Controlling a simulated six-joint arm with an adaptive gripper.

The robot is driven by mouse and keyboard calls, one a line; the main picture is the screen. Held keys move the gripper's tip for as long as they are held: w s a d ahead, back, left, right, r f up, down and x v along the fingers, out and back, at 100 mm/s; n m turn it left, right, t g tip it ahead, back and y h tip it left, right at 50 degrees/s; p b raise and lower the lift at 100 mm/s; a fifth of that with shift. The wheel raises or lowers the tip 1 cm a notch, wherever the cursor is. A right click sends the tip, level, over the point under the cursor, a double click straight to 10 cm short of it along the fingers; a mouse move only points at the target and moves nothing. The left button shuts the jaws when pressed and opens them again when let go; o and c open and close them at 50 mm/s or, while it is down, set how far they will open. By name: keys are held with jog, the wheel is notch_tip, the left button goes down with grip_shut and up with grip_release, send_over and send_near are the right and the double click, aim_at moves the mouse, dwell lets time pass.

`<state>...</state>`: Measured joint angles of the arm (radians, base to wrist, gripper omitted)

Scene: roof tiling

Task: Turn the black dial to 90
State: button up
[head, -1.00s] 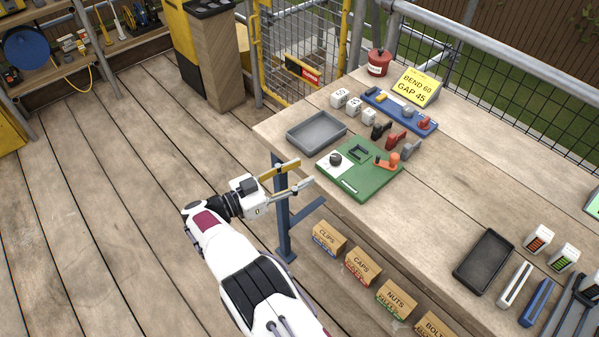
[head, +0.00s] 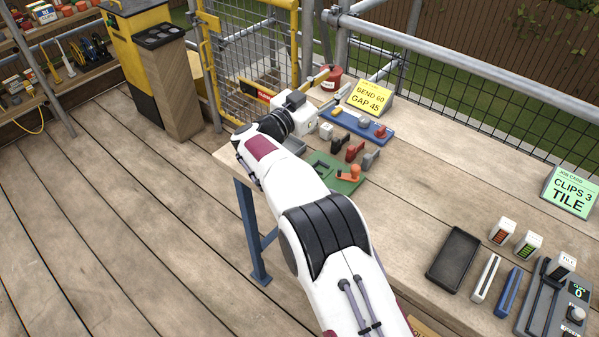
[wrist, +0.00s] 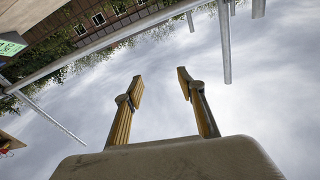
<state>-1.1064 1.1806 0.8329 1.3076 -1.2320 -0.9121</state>
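My gripper (head: 335,80) is over the back left part of the bench in the head view, its two yellow fingers apart with nothing between them. In the wrist view, my gripper (wrist: 160,78) is open against the sky and a railing. The green board (head: 346,186) lies on the bench, partly behind my arm. An orange-handled piece (head: 348,174) shows at its right. The black dial on that board is hidden behind my arm now. It is in neither current view.
A blue rack (head: 364,124) and small black, red and grey clamps (head: 354,151) are close right of my arm. A yellow card (head: 369,97) stands behind. A dark tray (head: 454,259) and a control box (head: 555,305) are at the right. The middle bench is clear.

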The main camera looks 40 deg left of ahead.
jog(key=w+a+r+n+g+y, duration=0.5)
jog(key=a+r+n+g+y, duration=0.15)
jog(key=n+y, duration=0.45)
jog(key=s+d+f+n+g+h, duration=0.2)
jog(key=s+d+f+g, duration=0.3)
jog(key=s+f, duration=0.4)
jog(key=s+d+f+n+g+h, duration=0.3)
jog(key=s+d+f+n+g, duration=0.2)
jog(key=s+f+g, duration=0.2)
notch_tip(320, 180, down, 4)
jog(key=s, duration=0.2)
jog(key=shift+s+d+r+n+h, duration=0.2)
jog(key=shift+s+n+h, duration=0.1)
jog(key=shift+s, duration=0.1)
jog(key=shift+f, duration=0.1)
jog(key=shift+x, duration=3.8)
jog(key=shift+a, duration=0.1)
